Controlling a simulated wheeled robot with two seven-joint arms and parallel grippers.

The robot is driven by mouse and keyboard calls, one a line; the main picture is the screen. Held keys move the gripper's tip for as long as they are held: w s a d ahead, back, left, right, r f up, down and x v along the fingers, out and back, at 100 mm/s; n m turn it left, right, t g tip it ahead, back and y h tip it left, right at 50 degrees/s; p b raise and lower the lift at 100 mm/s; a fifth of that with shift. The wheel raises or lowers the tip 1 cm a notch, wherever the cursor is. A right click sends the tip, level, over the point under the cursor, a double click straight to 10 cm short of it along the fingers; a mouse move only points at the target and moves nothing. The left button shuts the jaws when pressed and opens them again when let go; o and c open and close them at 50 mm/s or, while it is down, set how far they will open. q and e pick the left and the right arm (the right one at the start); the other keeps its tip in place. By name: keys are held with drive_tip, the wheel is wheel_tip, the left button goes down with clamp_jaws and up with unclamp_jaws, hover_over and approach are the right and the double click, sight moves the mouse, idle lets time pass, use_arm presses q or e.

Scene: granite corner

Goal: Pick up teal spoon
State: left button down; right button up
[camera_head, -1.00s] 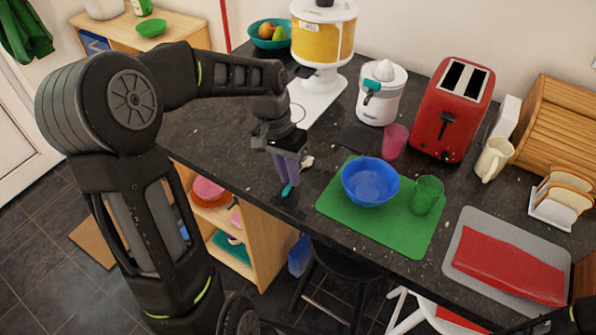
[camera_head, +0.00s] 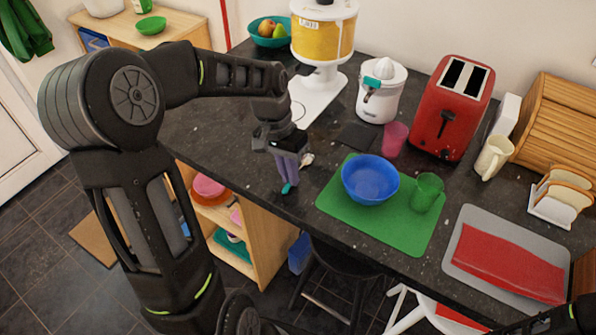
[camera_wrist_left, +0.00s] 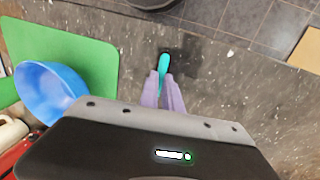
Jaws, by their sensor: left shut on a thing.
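The teal spoon (camera_head: 287,188) is at the fingertips of my left gripper (camera_head: 288,184), low over the dark speckled counter near its front edge. In the left wrist view the teal spoon (camera_wrist_left: 164,62) sticks out between the purple fingers of my left gripper (camera_wrist_left: 163,78), which are shut on it. The pale end of a utensil (camera_head: 306,159) shows behind the gripper; I cannot tell whether it belongs to the spoon. Most of the spoon is hidden by the fingers. I cannot tell whether it still touches the counter. My right gripper is not in view.
A green mat (camera_head: 334,205) to the right carries a blue bowl (camera_head: 370,180) and a green cup (camera_head: 427,192). A pink cup (camera_head: 394,139), a white juicer (camera_head: 381,90) and a red toaster (camera_head: 452,107) stand behind. The counter (camera_head: 240,180) left of the gripper is clear.

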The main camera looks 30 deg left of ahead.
use_arm(q)
drive_tip(key=shift+r, duration=0.1)
idle(0.4)
wheel_tip(320, 180, up, 10)
drive_tip(key=b, duration=0.1)
idle(0.4)
idle(0.5)
